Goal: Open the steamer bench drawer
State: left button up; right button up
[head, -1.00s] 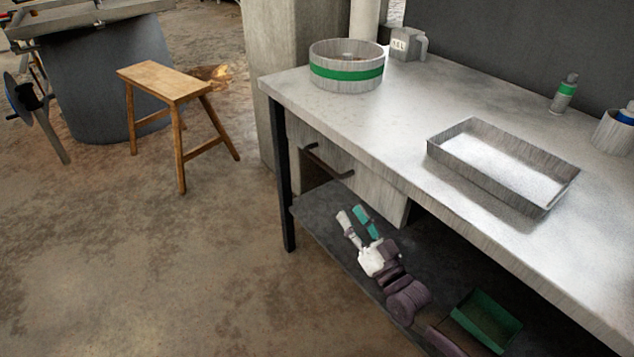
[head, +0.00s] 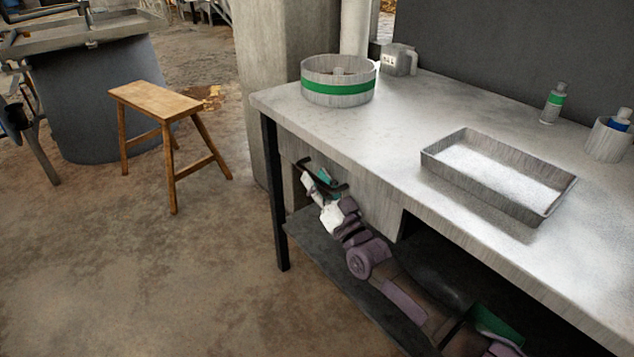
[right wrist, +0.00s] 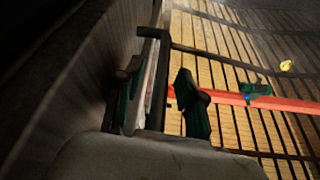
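The steamer bench (head: 430,135) has a pale grey top. Its grey drawer front (head: 372,208) sits under the top's front edge and looks flush with the bench. A dark bar handle (head: 340,188) is on the drawer front, partly hidden by my right gripper (head: 316,183). In the right wrist view, the dark handle (right wrist: 168,45) passes between the two fingers of my right gripper (right wrist: 163,103). The fingers are apart, with a gap between the handle and the right-hand finger. The left finger is beside the handle; contact is unclear. My left gripper is not in view.
A round steamer with a green band (head: 338,92), a shallow tray (head: 440,168), a bottle (head: 553,104) and a cup (head: 608,140) stand on the bench. A lower shelf (head: 335,262) runs beneath. A wooden stool (head: 155,98) stands left; floor before the drawer is clear.

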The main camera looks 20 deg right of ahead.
jog(key=shift+w+r, duration=0.1)
jog(key=shift+w, duration=0.05)
grip_shut()
jog(key=shift+a, duration=0.1)
dwell(0.3)
